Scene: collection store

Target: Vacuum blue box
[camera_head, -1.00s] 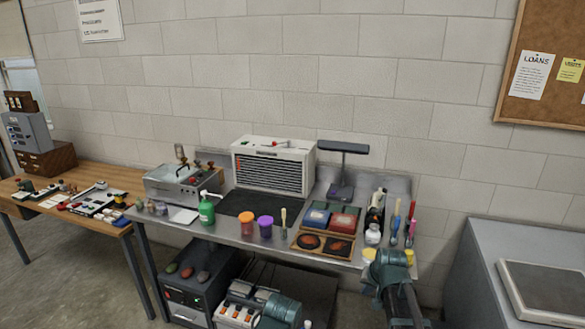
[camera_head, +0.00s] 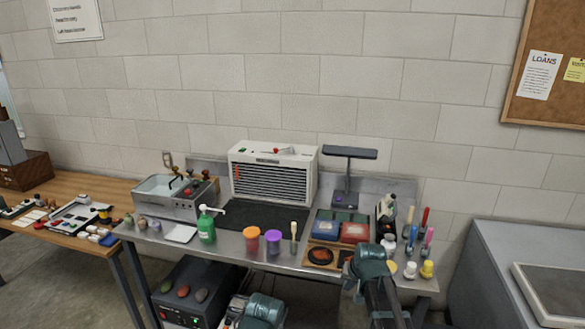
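A blue box (camera_head: 326,226) sits beside a red box (camera_head: 354,232) on the steel bench, just behind a shallow wooden tray (camera_head: 309,262) with dark round pads. A small black-and-white device (camera_head: 386,212), perhaps a vacuum, stands right of the boxes; it is too small to be sure. My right gripper (camera_head: 352,272) is in front of the red box and covers the tray's right part; its fingers are not clear. My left arm's teal joint (camera_head: 262,310) shows at the bottom edge, low before the bench; its fingers are not clear.
The steel bench (camera_head: 180,247) holds a white slatted cabinet (camera_head: 273,172), a green bottle (camera_head: 207,227), orange and purple jars (camera_head: 273,243), and upright coloured tools (camera_head: 425,232). A black mat (camera_head: 240,214) lies bare. A grey cabinet (camera_head: 480,270) stands at right, a wooden table (camera_head: 70,190) at left.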

